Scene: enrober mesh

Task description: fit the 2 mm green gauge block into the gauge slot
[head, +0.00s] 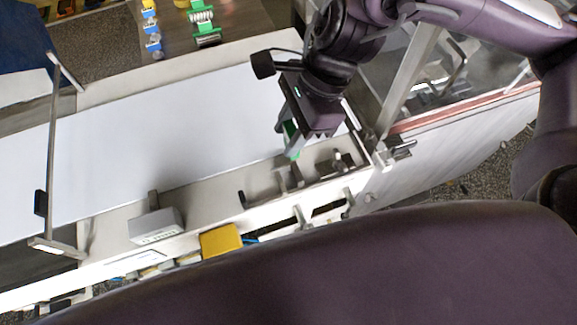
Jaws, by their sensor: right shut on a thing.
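My right gripper (294,147) comes in from the upper right and points down. It is shut on the green gauge block (294,153), which is mostly hidden by the fingers; only narrow green parts show. The block is over the near edge of the white belt, close to the small dark metal fittings (290,178) on the machine's side rail. I cannot make out the gauge slot for certain among these fittings, nor whether the block touches them. My left gripper is not in view.
The wide white belt (150,145) is clear to the left. A grey box (156,226) and a yellow block (221,240) are on the near side. A metal frame post (51,150) stands at left. Green (205,28) and blue-yellow (152,30) items lie at the back.

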